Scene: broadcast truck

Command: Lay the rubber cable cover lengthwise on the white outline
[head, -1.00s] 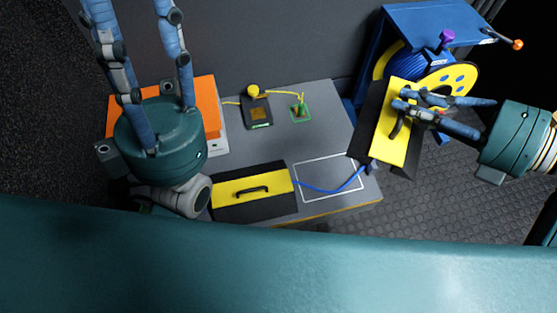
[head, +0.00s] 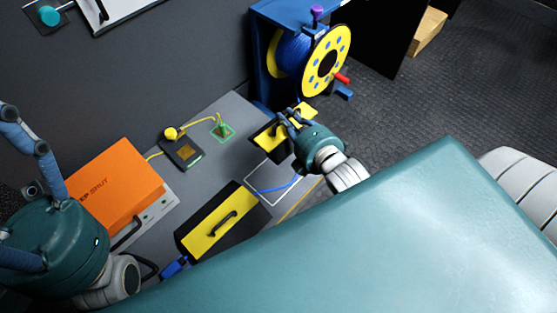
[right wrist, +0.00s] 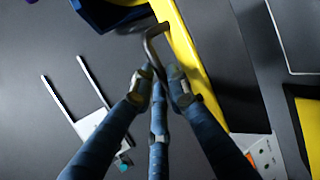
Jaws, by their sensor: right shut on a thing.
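My right gripper (head: 286,122) is shut on the handle of a black rubber cable cover with a yellow top (head: 268,139). In the head view the cover is at the table's far right end, over or close beside the far edge of the white outline (head: 250,186). I cannot tell whether it touches the table. My fingers and hand hide part of it. In the right wrist view the fingers close around its bent handle (right wrist: 155,45), next to the yellow strip (right wrist: 190,60). My left gripper (head: 25,150) is at the left, fingers spread, holding nothing visible.
A second yellow-and-black cover with a handle (head: 215,228) lies left of the outline. A blue cable (head: 275,189) crosses the outline. An orange case (head: 115,185), a black box (head: 183,153) and a green-marked item (head: 223,130) share the table. A blue-and-yellow reel (head: 325,60) stands behind.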

